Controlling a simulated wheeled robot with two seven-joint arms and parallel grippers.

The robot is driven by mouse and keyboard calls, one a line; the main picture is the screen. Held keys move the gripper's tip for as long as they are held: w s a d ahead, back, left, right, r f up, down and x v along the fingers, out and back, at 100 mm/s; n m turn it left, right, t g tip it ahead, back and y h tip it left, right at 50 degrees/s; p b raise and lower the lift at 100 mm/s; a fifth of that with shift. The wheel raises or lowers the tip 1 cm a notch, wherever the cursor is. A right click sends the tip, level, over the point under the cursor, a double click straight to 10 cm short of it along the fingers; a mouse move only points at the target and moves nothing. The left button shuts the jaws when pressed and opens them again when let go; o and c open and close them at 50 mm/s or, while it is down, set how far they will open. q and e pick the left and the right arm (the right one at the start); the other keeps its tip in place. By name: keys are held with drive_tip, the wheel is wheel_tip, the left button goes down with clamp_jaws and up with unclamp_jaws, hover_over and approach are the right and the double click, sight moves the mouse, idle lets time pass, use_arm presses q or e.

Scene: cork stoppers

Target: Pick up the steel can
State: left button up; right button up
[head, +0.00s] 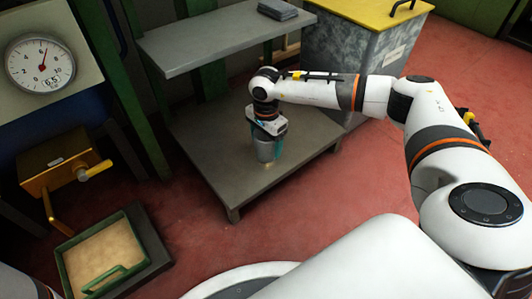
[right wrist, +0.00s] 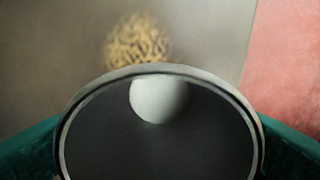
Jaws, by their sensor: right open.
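The steel can (head: 265,150) stands on the lower grey shelf of the bench, under my right gripper (head: 267,153). In the right wrist view the can (right wrist: 72,115) shows its round rim and dark inside close to the camera, with a white round thing (right wrist: 158,98) within the rim. The gripper's teal fingers show on both sides of the can, and the jaws are open around it. Whether either finger touches the can's wall is hard to tell. The can's lower part is hidden in the wrist view. My left gripper is not in view.
A small tan, grainy patch or piece (right wrist: 138,42) lies on the shelf beyond the can. A higher grey shelf (head: 215,42) is behind my right arm. A grey bin with a yellow lid (head: 365,12) stands to the right. A green-rimmed tray (head: 72,270) is at lower left.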

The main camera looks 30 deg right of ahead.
drive_tip(key=shift+f, duration=0.1)
drive_tip(key=c, duration=1.1)
